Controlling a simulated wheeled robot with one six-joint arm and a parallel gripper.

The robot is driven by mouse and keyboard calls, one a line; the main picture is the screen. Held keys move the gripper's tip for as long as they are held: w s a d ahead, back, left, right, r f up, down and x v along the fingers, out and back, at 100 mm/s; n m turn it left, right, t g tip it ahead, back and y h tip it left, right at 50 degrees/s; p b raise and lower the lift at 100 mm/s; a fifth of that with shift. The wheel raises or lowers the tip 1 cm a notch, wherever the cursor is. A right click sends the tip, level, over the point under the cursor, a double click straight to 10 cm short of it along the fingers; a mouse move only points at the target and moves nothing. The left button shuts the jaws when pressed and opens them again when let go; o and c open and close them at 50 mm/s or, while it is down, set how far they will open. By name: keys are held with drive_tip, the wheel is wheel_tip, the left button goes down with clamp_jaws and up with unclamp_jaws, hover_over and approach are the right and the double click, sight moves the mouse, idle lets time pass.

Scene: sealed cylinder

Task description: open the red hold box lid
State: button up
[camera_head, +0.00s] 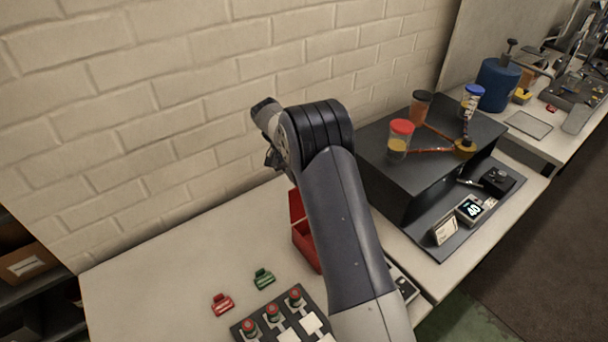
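The red hold box (304,246) stands on the white bench, partly hidden behind my arm. A red panel (296,205) rises at its back edge and looks like the lid standing up; its right part is covered by my arm. My gripper (272,158) is at the far end of the arm, above and to the left of the box, near the brick wall. It is apart from the box. The wrist hides most of the gripper, so its fingers cannot be made out clearly.
A red lockout tag (222,304) and a green one (263,279) lie on the bench left of the box. A panel with red-topped buttons (283,319) is in front. A dark raised stand (435,153) with capped jars is at right.

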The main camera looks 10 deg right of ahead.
drive_tip(key=shift+s+d+f, duration=0.15)
drive_tip(key=shift+s, duration=0.05)
drive_tip(key=b+v, duration=0.1)
drive_tip(key=v, duration=1)
drive_tip(key=shift+b, duration=0.3)
drive_tip(key=p+x, duration=0.1)
drive_tip(key=x, duration=0.9)
drive_tip(key=shift+d+f+p, duration=0.25)
drive_tip(key=shift+d+p, duration=0.05)
drive_tip(key=shift+r, duration=0.1)
